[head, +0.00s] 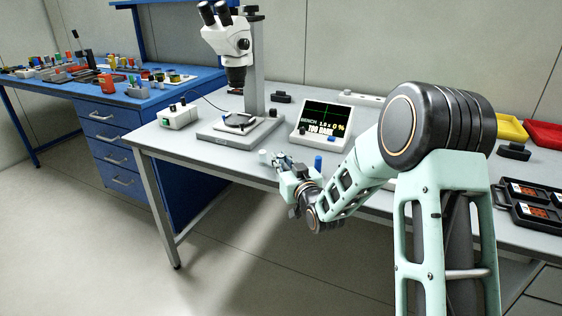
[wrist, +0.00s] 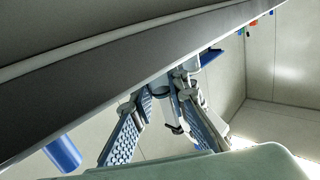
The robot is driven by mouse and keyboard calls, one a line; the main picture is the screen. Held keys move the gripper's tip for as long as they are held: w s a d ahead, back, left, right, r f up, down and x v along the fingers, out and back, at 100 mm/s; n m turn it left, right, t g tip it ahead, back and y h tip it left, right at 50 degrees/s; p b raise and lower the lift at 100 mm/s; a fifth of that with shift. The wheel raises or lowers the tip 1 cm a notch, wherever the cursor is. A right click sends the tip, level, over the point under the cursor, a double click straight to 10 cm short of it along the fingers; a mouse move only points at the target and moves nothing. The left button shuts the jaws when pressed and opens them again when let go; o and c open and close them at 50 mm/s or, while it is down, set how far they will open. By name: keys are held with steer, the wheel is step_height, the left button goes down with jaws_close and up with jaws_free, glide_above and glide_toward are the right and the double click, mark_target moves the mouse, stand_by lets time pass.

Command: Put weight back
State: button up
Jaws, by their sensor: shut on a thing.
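My gripper (head: 277,160) is low over the front edge of the grey bench, pointing left and away. A small pale cylinder, which looks like the weight (head: 263,156), shows at its fingertips. In the wrist view the two padded fingers of my gripper (wrist: 162,110) converge toward their tips. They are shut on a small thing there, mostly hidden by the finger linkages. The blue cylinder (head: 318,162) stands on the bench just right of my gripper; it also shows at lower left in the wrist view (wrist: 62,152).
A microscope (head: 228,45) stands on its base behind my gripper, with a white box (head: 180,116) to its left. A display (head: 322,122) is behind to the right. A black tray (head: 530,205) and yellow and red bins (head: 545,135) are at far right. A blue workbench (head: 110,100) stands left.

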steer(key=shift+f, duration=0.1)
steer(key=o, duration=0.8)
steer(key=shift+c, duration=0.2)
steer(key=shift+r, duration=0.25)
steer(key=p+v, duration=0.1)
steer(key=v, duration=1.1)
